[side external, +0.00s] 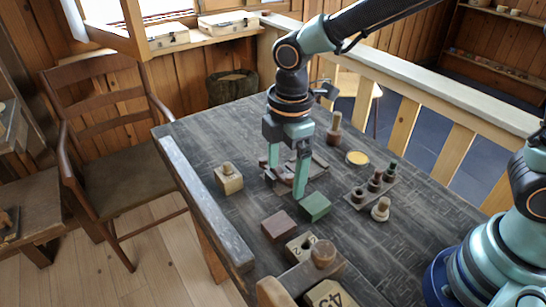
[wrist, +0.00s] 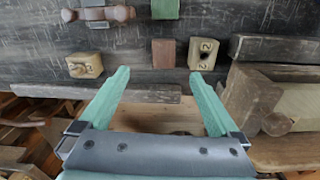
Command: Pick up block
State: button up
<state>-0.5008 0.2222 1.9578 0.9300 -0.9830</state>
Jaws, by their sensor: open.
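A reddish-brown block (side external: 278,226) lies on the dark table, and a green block (side external: 314,207) lies just to its right. In the wrist view the reddish-brown block (wrist: 163,53) is beyond my fingertips, with the green block (wrist: 165,9) at the top edge. A pale wooden block with dark markings (side external: 301,247) is nearby; it also shows in the wrist view (wrist: 203,53). Another pale block with a knob (side external: 228,178) stands to the left, also in the wrist view (wrist: 85,65). My gripper (side external: 287,182) is open and empty, fingers pointing down, behind the coloured blocks.
A dark rack with several turned pieces (side external: 373,186) and a small spool (side external: 380,210) stand to the right. A turned spool (wrist: 97,13) lies at the wrist view's upper left. A raised rail (side external: 200,205) runs along the table's left edge. Larger wooden pieces (side external: 323,254) crowd the front.

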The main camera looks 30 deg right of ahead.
aim_at(280, 223)
jog(key=shift+n, duration=0.6)
jog(key=f, duration=0.9)
jog(key=a+f, duration=0.1)
jog(key=f, duration=0.3)
jog(key=shift+s+f, duration=0.2)
jog(key=shift+f, duration=0.05)
jog(key=c, duration=1.4)
